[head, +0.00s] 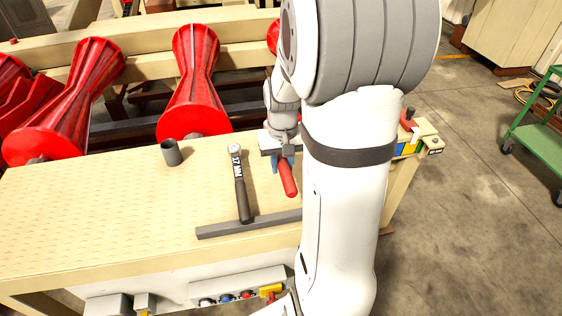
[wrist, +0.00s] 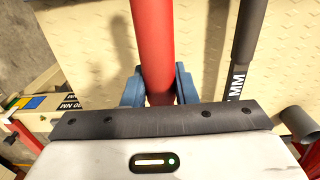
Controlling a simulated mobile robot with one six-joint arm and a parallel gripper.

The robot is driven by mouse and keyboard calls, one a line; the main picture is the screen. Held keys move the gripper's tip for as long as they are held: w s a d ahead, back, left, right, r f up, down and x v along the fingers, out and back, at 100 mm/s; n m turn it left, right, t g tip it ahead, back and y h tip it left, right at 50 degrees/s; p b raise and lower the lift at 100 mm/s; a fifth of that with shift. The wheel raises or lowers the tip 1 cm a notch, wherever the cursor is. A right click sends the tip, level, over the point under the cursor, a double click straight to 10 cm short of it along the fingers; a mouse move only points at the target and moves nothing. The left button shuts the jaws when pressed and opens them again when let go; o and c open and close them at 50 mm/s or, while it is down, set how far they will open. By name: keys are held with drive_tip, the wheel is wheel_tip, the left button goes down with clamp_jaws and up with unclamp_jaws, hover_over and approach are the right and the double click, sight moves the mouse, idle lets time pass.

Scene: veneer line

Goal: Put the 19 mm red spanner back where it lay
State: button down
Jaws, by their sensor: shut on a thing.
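The red spanner (head: 288,178) shows as a red handle hanging out of my gripper (head: 284,161) in the head view, over the bench top. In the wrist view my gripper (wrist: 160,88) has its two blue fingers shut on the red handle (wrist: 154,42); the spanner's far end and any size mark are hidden. Whether it touches the bench I cannot tell. A black-handled spanner (head: 241,187) marked 17 MM lies on the bench to its left, and its handle also shows in the wrist view (wrist: 247,40).
The bench (head: 110,220) has a dark bar (head: 248,223) along its front and a grey cup (head: 171,152) near the back. Red rollers (head: 194,85) stand behind it. Coloured blocks (head: 407,148) sit at its right end. The bench's left part is clear.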

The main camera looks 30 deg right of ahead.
drive_tip(key=shift+s, duration=0.1)
drive_tip(key=shift+s+f+b, duration=0.15)
drive_tip(key=shift+f+b, duration=2.3)
drive_tip(key=shift+f, duration=0.45)
drive_tip(key=shift+f+b, duration=0.5)
drive_tip(key=shift+f, duration=0.1)
drive_tip(key=c, duration=1.1)
unclamp_jaws()
drive_tip(key=shift+r, duration=0.15)
drive_tip(key=shift+r+p, duration=3)
drive_tip(key=shift+r, duration=0.95)
